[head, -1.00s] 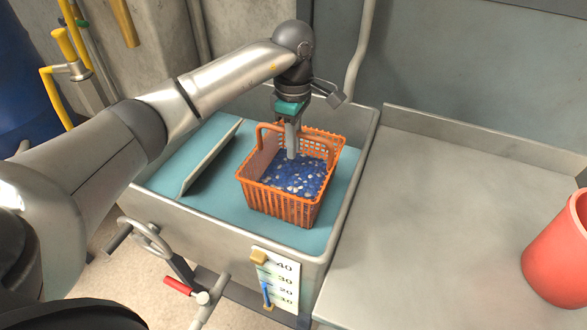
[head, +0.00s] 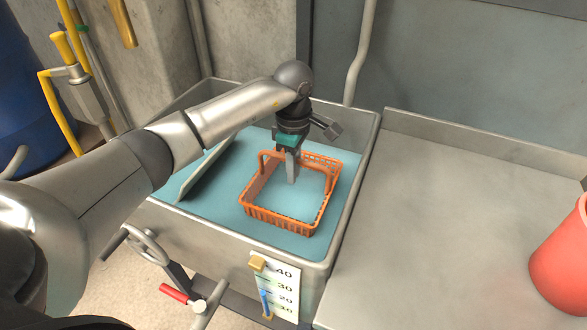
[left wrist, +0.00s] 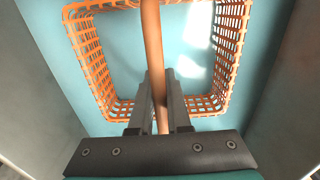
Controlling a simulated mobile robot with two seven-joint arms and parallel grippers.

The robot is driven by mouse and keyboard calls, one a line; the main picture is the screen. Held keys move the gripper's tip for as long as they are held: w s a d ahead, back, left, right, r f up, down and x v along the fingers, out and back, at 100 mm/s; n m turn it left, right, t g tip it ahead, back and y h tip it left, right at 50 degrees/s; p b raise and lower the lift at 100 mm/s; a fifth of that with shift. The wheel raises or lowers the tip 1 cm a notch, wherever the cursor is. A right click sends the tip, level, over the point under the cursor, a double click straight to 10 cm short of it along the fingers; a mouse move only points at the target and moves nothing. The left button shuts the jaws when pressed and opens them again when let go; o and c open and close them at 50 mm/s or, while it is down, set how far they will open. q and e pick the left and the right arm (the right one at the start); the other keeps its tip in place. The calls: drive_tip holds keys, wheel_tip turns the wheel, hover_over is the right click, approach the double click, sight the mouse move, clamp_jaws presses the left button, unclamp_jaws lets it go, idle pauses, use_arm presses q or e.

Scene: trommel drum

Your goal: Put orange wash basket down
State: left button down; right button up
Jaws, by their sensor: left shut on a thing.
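The orange wash basket (head: 276,219) sits upright and partly sunk in the blue-green water of the metal trough (head: 232,249). My left gripper (head: 291,179) is over the basket. In the left wrist view the gripper (left wrist: 160,82) is shut on the basket's handle (left wrist: 152,40), which runs between the fingers, and the basket's lattice walls (left wrist: 228,45) surround water below. My right gripper is not in view.
A slanted grey plate (head: 205,168) stands in the trough left of the basket. A bare metal counter (head: 440,220) lies to the right, with a red container (head: 563,262) at its far right. A level scale (head: 276,288) hangs on the trough front.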

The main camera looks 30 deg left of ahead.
use_arm(q)
drive_tip(key=shift+f, duration=0.1)
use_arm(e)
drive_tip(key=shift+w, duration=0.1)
use_arm(q)
drive_tip(key=c, duration=1.3)
unclamp_jaws()
drive_tip(key=o, duration=0.4)
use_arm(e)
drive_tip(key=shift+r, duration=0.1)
use_arm(q)
wheel_tip(320, 180, up, 12)
drive_tip(key=p, duration=0.3)
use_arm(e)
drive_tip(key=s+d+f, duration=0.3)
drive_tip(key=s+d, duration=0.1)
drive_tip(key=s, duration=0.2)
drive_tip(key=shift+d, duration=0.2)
